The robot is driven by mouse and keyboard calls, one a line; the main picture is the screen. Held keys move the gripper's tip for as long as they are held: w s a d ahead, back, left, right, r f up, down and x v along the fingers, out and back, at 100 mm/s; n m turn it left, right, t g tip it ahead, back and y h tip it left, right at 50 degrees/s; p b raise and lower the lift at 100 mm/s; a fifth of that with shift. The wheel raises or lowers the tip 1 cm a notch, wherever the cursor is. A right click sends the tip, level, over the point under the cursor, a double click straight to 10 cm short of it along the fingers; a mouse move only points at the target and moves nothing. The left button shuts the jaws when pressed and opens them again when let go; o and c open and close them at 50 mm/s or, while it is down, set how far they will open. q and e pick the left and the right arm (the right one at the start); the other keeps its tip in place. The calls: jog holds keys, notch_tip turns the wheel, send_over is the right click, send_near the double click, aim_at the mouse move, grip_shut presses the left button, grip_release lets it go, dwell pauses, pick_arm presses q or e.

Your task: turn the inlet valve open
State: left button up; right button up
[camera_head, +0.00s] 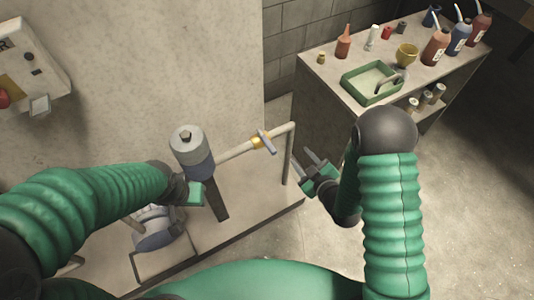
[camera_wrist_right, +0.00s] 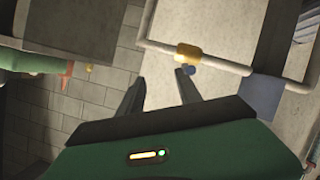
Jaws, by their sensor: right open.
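The inlet valve has a yellow collar (camera_head: 257,142) on a pale pipe and a grey-blue lever handle (camera_head: 267,139). In the right wrist view the collar (camera_wrist_right: 188,53) sits on the pipe, with the blue handle end (camera_wrist_right: 190,70) close to the right-hand finger. My right gripper (camera_head: 304,159) is open and empty, to the right of and a little below the valve in the head view, apart from it. My left gripper (camera_head: 194,192) is beside the grey cylinder; its fingers are not clear.
The pale pipe (camera_head: 235,151) runs from a grey cylinder (camera_head: 192,152) to an upright leg (camera_head: 289,160) at the plinth's edge. A pump-like machine (camera_head: 155,228) stands lower left. A workbench (camera_head: 325,65) with a green tray (camera_head: 349,89) and bottles is at upper right.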

aim_at(266, 142)
jog(key=s+a+f+n+t+y+b, duration=0.3)
jog(key=s+a+f+y, duration=0.1)
jog(key=f, duration=0.1)
jog(key=b+x, duration=0.1)
jog(key=x, duration=0.7)
jog(key=b+x, duration=0.1)
jog(key=x, duration=0.7)
jog(key=shift+w+d+r+b, duration=0.1)
jog(key=shift+d+r+b, duration=0.05)
jog(key=shift+r+b, duration=0.15)
jog(key=c, duration=0.9)
pick_arm(q)
jog(key=s+x, duration=0.1)
jog(key=x, duration=0.6)
jog(key=shift+s+a+f, duration=0.2)
jog(key=shift+s+f, duration=0.25)
jog(key=shift+f, duration=0.15)
pick_arm(e)
jog(key=shift+f, duration=0.15)
